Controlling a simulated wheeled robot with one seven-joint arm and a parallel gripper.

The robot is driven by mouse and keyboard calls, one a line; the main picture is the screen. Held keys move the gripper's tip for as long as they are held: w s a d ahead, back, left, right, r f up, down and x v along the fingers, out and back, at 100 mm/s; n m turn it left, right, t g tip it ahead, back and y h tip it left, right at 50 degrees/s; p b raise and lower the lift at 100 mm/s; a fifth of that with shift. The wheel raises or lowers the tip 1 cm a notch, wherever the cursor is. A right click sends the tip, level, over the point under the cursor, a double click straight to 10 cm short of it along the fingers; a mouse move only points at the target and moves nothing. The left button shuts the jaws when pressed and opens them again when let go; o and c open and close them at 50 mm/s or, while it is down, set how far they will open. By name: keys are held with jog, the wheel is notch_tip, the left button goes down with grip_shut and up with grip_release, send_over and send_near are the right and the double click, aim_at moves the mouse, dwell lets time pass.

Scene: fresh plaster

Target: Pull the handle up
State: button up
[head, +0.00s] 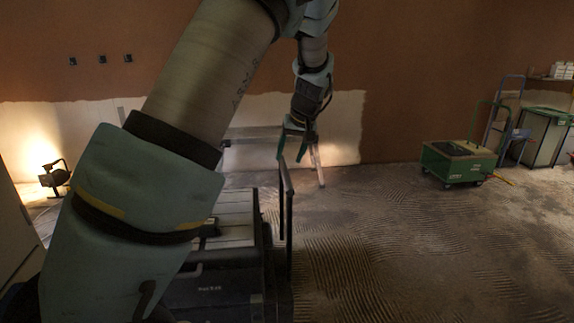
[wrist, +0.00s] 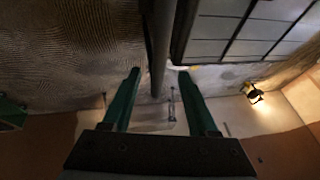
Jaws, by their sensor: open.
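The handle (head: 289,232) is a dark upright frame with two posts and a short top bar, standing at the right side of a dark wheeled case (head: 215,285). My gripper (head: 291,158) is at the far end of the top bar, green fingers pointing down and spread apart. In the wrist view the handle's dark bar (wrist: 160,45) runs down the middle and passes between the open fingertips of my gripper (wrist: 159,72). A gap shows on both sides of the bar; I cannot tell whether any finger touches it. My arm hides part of the case.
A light panelled case top (wrist: 245,30) lies right of the bar in the wrist view. A lit work lamp (head: 55,178) stands at left. A green cart (head: 458,163) stands at right. The ridged floor (head: 400,250) right of the handle is clear. A stepladder-like stand is behind my gripper.

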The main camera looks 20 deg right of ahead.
jog(key=v, duration=0.6)
jog(key=s+a+f+g+p, duration=0.1)
jog(key=s+a+p, duration=0.1)
jog(key=s+a, duration=0.4)
jog(key=s+a+f+g+h+p, duration=0.1)
jog(key=s+a, duration=0.5)
jog(key=a, duration=0.6)
jog(key=s+a+f+g+p, duration=0.1)
jog(key=s+a+p, duration=0.2)
jog(key=s+a, duration=0.3)
jog(key=a, duration=0.3)
jog(key=shift+s+a+n+h, duration=0.3)
jog(key=shift+s+a+h, duration=0.05)
jog(key=shift+a+h, duration=0.05)
jog(key=shift+f, duration=0.1)
